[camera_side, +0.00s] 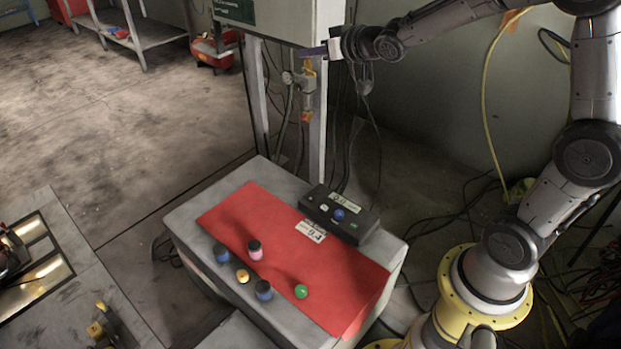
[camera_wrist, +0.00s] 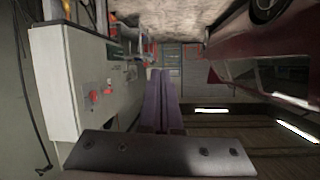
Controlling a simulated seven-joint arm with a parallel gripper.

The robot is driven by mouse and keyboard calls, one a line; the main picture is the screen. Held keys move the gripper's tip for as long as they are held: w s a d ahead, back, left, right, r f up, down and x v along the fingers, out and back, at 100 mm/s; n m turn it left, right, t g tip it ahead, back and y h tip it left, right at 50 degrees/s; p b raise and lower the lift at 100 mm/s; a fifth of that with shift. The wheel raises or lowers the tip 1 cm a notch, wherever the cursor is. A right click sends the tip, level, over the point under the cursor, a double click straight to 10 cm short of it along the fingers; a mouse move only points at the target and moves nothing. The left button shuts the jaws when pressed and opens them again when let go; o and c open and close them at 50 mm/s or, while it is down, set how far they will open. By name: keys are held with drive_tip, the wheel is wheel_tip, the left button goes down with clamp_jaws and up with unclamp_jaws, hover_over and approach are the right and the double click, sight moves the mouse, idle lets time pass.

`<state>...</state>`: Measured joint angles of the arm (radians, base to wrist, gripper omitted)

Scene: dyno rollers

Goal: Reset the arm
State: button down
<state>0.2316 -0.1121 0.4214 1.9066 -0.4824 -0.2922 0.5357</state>
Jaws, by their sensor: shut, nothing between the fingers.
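My gripper (camera_side: 303,52) is raised high above the work table, in front of the grey cabinet in the side view, with its fingers pointing left. In the wrist view its two purple fingers (camera_wrist: 160,73) lie together, shut, with nothing between them. My arm reaches in from the right side, stretched out at the top. No object touches the fingers.
The grey cabinet (camera_side: 280,18) stands close to my gripper.

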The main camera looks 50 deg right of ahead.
drive_tip(key=s+a+r+g, duration=0.1)
drive_tip(key=s+a+r, duration=0.2)
drive_tip(key=s, duration=0.6)
drive_tip(key=s+a+r, duration=0.3)
drive_tip(key=s+r, duration=0.1)
drive_tip(key=s, duration=0.4)
drive_tip(key=s+a+f+n+g, duration=0.1)
drive_tip(key=s+f+g, duration=0.2)
drive_tip(key=s+f, duration=0.2)
drive_tip(key=s+a+f+n+g+y, duration=0.1)
drive_tip(key=s+f+g, duration=0.3)
drive_tip(key=s, duration=0.8)
wheel_tip(320, 180, down, 3)
drive_tip(key=shift+s+a+r, duration=0.2)
drive_tip(key=shift+s+a, duration=0.05)
drive_tip(key=shift+a, duration=0.25)
